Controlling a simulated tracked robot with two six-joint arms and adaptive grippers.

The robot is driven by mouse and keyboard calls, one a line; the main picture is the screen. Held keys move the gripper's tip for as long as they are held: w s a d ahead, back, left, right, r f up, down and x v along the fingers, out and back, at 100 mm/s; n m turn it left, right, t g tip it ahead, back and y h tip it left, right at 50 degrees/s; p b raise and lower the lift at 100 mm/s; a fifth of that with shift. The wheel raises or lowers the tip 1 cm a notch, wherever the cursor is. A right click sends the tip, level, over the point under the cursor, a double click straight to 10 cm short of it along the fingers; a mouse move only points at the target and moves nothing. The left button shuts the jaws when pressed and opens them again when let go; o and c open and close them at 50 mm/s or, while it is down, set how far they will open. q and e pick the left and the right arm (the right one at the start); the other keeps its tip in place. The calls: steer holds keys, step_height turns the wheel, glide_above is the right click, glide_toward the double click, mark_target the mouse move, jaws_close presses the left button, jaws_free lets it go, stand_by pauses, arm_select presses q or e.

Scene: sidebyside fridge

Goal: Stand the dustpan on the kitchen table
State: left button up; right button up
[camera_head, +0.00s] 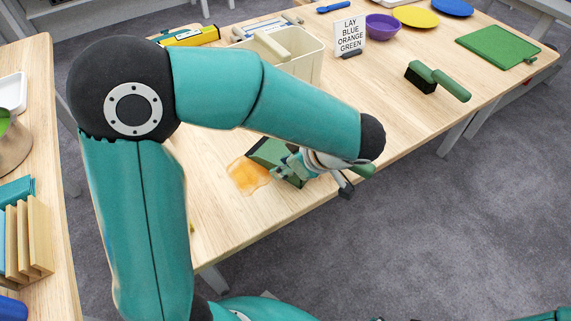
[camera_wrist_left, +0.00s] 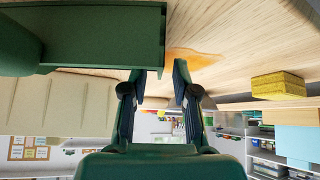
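The green dustpan (camera_head: 267,152) is at the front edge of the kitchen table (camera_head: 215,205), beside an orange spill. My left gripper (camera_head: 318,168) is right at it and hides its middle; a green end (camera_head: 366,171) shows beyond the gripper. In the left wrist view the dustpan (camera_wrist_left: 95,38) fills the upper left, and its edge reaches in front of the left finger. The fingers (camera_wrist_left: 158,80) stand apart with a visible gap. I cannot tell whether they touch the dustpan. My right gripper is not in view.
The orange spill (camera_head: 248,176) lies beside the dustpan. A green brush (camera_head: 437,80), a cream bin (camera_head: 307,62), a lettered sign (camera_head: 350,36), a purple bowl (camera_head: 382,26) and a green board (camera_head: 497,46) are farther back.

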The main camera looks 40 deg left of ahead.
arm_select(q)
steer(key=shift+d+r, duration=0.1)
steer(key=shift+r, duration=0.2)
steer(key=p+v, duration=0.1)
steer(key=v, duration=1)
steer(key=shift+d+r+p, duration=0.2)
steer(key=shift+p, duration=0.1)
